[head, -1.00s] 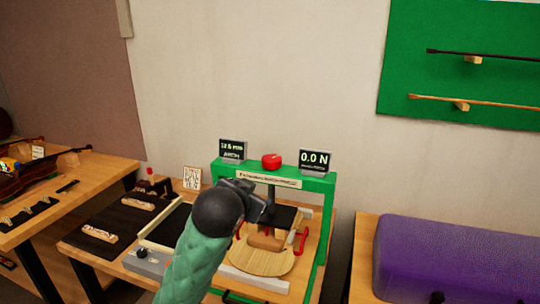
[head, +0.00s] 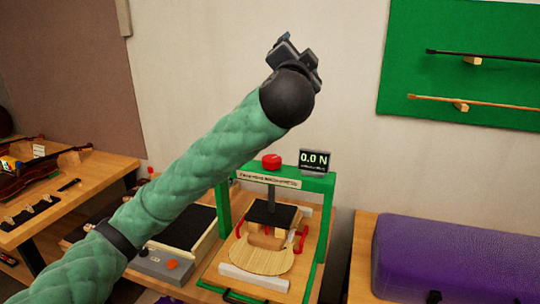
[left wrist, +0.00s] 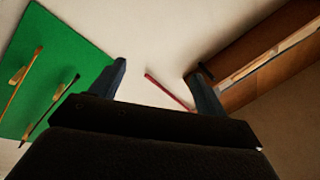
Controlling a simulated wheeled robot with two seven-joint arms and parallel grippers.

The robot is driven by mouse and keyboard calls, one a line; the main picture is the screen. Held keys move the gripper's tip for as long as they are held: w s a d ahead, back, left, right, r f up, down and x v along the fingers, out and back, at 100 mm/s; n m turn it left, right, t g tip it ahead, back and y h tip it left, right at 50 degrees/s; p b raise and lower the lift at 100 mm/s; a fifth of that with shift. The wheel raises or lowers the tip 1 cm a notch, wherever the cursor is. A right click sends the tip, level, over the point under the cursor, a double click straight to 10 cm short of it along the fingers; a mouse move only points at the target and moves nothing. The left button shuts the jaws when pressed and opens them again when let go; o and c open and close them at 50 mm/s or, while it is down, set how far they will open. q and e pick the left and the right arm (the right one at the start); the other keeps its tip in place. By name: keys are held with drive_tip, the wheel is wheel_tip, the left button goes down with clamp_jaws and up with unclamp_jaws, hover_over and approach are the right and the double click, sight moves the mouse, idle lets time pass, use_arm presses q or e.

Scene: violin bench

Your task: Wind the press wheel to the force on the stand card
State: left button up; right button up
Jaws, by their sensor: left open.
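The green press frame (head: 223,206) stands on the bench in the head view. Its red wheel (head: 271,161) sits on top of the crossbar. A display (head: 315,160) at the right of the crossbar reads 0.0 N. Under the press ram is a black pad (head: 270,212) above a pale wooden violin part (head: 262,257) with red clamps beside it. My left gripper (head: 292,50) is raised above the wheel, apart from it, against the wall. It is open and empty in the left wrist view (left wrist: 160,88). My arm hides the left display and the stand card. My right gripper is not in view.
A purple case (head: 455,262) lies on the bench at the right. A green board (head: 480,50) with bows hangs on the wall. A grey control box (head: 165,264) is left of the press. Violins lie on the left bench (head: 95,172).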

use_arm(q)
drive_tip(key=s+d+r+m+g+h+p, duration=0.1)
drive_tip(key=d+r+m+g+h, duration=0.2)
drive_tip(key=d+r+m+h, duration=0.7)
drive_tip(key=d+r+m+g+h, duration=0.35)
drive_tip(key=r+m+h, duration=0.45)
drive_tip(key=m, duration=0.6)
drive_tip(key=w+d+f+m+g+y, duration=0.2)
drive_tip(key=w+f+m+g, duration=0.15)
drive_tip(key=f+m, duration=0.25)
drive_tip(key=w+d+f+m+g+y, duration=0.1)
drive_tip(key=w+d+f+m+g, duration=0.15)
drive_tip(key=f+m+g, duration=0.35)
drive_tip(key=m+g+y, duration=0.4)
drive_tip(key=m+y, duration=0.1)
drive_tip(key=y, duration=1.4)
hover_over(270, 158)
wheel_tip(270, 158, down, 27)
drive_tip(key=shift+f, duration=0.1)
wheel_tip(270, 158, down, 8)
drive_tip(key=p, duration=0.3)
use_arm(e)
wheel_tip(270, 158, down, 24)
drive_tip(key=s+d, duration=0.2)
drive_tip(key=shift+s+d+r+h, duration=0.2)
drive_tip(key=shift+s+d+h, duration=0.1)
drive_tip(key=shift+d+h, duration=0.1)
